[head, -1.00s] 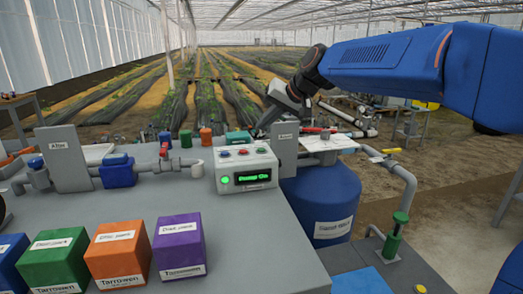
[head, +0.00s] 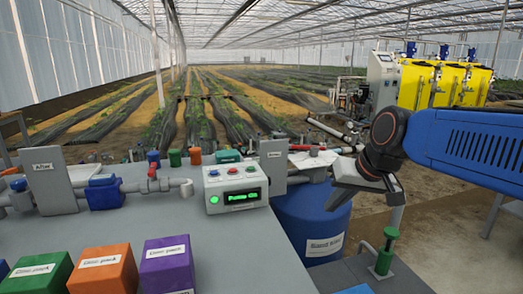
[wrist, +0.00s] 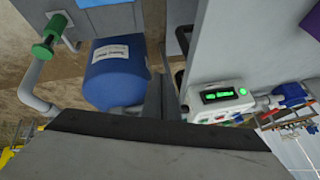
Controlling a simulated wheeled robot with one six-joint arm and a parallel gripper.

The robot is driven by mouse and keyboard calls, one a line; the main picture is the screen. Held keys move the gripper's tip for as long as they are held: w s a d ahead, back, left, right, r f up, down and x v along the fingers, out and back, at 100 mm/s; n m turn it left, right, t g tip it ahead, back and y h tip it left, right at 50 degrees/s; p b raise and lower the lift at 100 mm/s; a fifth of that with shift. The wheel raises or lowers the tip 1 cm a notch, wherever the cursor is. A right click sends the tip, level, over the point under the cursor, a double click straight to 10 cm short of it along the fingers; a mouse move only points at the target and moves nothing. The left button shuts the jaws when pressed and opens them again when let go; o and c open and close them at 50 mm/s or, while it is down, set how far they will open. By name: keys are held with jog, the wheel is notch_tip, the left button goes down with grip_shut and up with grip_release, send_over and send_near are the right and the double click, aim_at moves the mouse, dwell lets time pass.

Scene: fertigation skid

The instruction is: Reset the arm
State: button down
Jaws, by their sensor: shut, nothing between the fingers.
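My gripper (head: 334,203) is at the right in the head view, below my blue arm, in front of the blue tank's upper right side. Its fingers look shut and empty. In the wrist view, the gripper (wrist: 162,88) shows as slim grey fingers beyond a dark body, between the blue tank (wrist: 116,72) and the control box (wrist: 217,98). The same blue tank (head: 310,222) stands beside the bench in the head view. I cannot tell the exact gap from gripper to tank.
The grey bench (head: 235,262) carries the control box (head: 237,187) with a lit green display, and purple (head: 166,265), orange (head: 103,270) and green (head: 40,274) boxes. A green-handled valve (head: 386,250) stands at right. Yellow tanks (head: 420,85) are behind my arm. Open floor lies at right.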

jog(key=s+d+f+h, duration=0.1)
jog(key=s+d+f, duration=0.4)
jog(key=s, duration=0.4)
jog(key=s+d+f+h, duration=0.2)
jog(key=s+d+f, duration=0.4)
jog(key=s+f, duration=0.2)
jog(key=shift+s+f+m+g, duration=0.15)
jog(key=shift+s+m+g, duration=0.25)
jog(key=shift+s, duration=0.2)
